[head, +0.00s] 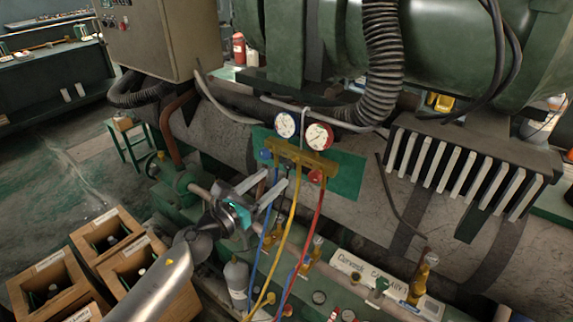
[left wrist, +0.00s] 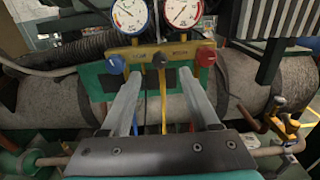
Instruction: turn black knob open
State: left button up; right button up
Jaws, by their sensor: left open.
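A brass manifold (head: 300,156) carries a blue-rimmed gauge (head: 286,124) and a red-rimmed gauge (head: 319,136). In the left wrist view the manifold (left wrist: 182,49) has a blue knob (left wrist: 116,64) at its left and a red knob (left wrist: 205,57) at its right. A small dark part between them, which looks like the black knob (left wrist: 160,60), sits at the middle. My left gripper (head: 271,180) is open just in front of and below the manifold. Its fingers (left wrist: 160,77) spread on either side of the middle, with nothing visibly held. My right gripper is out of view.
Blue, yellow (head: 288,232) and red (head: 313,222) hoses hang from the manifold, close to my left gripper. Wooden crates (head: 48,283) stand at the lower left. Brass valves (head: 418,285) and pipes line the machine at lower right. Corrugated hose (head: 382,60) hangs above.

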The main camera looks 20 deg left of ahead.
aim_at(286, 167)
pick_arm(q)
jog(key=shift+x, duration=3.55)
grip_shut()
